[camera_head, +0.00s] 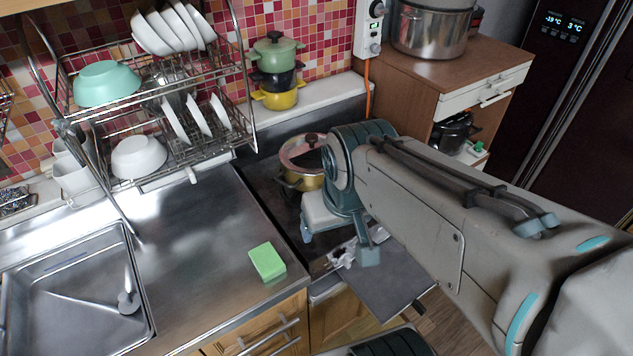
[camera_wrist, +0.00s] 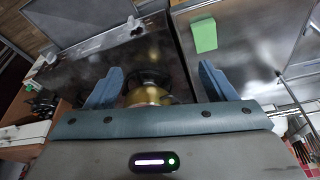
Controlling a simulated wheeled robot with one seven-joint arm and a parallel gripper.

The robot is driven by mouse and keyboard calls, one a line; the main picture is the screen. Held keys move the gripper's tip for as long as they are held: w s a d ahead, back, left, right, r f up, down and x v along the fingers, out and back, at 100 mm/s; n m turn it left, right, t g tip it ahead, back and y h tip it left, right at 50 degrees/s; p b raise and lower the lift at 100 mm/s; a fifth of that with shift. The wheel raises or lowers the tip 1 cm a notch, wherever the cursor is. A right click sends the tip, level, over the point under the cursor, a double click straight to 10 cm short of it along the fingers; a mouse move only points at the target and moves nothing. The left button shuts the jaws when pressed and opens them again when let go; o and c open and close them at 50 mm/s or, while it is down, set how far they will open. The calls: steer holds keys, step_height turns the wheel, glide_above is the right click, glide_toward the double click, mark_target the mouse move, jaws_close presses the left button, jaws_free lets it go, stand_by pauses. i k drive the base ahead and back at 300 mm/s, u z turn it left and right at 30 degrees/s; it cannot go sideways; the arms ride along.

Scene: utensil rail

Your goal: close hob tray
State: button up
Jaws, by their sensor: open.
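The hob tray is a flat grey panel (camera_head: 385,288) sticking out from the front of the hob in the head view. In the wrist view the tray (camera_wrist: 85,18) lies at the top left, beyond the hob's front strip with its knobs. The dark hob (camera_head: 265,180) carries a brass-coloured pot with a lid (camera_head: 302,155). My gripper (camera_head: 338,243) is above the hob, near its front edge, with its fingers pointing down. In the wrist view my gripper (camera_wrist: 161,72) is open and empty. The pot (camera_wrist: 148,93) shows between the fingers, further down. My arm hides part of the hob.
A green sponge (camera_head: 267,262) lies on the steel counter (camera_head: 195,225) left of the hob. A sink (camera_head: 80,290) is further left, below a dish rack (camera_head: 155,105). A wooden cabinet (camera_head: 420,80) with a large steel pot (camera_head: 432,30) stands behind my arm.

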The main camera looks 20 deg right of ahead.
mark_target(386, 290)
steer(key=u, duration=0.55)
steer(key=k, duration=1.3)
steer(key=i, duration=0.5)
steer(key=z, duration=1.15)
steer(key=i, duration=0.55)
steer(key=z, duration=1.2)
steer(key=k, duration=0.7)
